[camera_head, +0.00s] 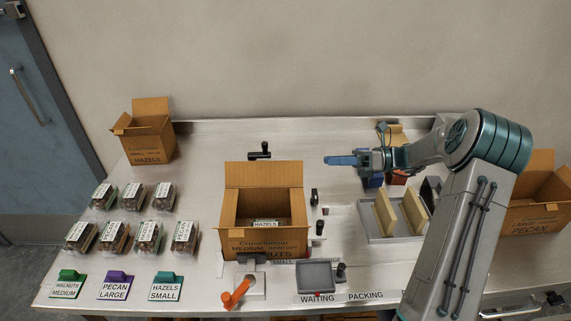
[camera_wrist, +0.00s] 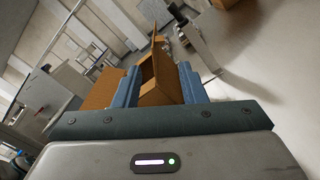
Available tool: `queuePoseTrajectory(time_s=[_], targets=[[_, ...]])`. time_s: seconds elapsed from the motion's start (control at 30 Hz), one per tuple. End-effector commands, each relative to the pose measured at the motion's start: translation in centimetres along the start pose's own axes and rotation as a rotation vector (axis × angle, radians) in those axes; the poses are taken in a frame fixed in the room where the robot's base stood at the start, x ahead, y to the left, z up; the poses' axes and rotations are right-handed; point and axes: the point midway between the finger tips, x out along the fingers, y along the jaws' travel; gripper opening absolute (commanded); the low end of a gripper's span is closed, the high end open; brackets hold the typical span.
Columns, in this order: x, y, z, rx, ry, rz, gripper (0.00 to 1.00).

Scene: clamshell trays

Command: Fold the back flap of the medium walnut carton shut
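The medium walnut carton (camera_head: 265,238) stands open at the middle of the bench. Its back flap (camera_head: 264,174) stands upright along the far edge. Inside lies a clamshell tray (camera_head: 266,224) whose label reads HAZELS. My gripper (camera_head: 328,160) is to the right of the back flap, clear of it, with its blue fingers pointing left. In the wrist view my fingers (camera_wrist: 158,86) are apart with nothing held between them. Brown cardboard (camera_wrist: 105,88) shows beyond the fingers there; I cannot tell for certain which carton each part belongs to.
A small hazels carton (camera_head: 149,146) stands open at back left. Several filled clamshells (camera_head: 148,236) lie at left, behind label stands (camera_head: 114,287). A pecan carton (camera_head: 540,215) is at far right. A grey rack (camera_head: 378,236) stands right of the walnut carton, and dark posts (camera_head: 314,197) are close beside it.

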Motion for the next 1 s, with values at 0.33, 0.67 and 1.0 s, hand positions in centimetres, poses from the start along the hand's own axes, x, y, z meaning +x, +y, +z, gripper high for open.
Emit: queuePoseTrajectory(time_s=[0.33,0.67,1.0], targets=[[6.8,0.2,0.1,-0.001,0.005,0.005,0.38],[12.2,0.2,0.0,-0.001,0.004,0.003,0.38],[13.4,0.1,-0.1,-0.002,0.004,0.001,0.38]])
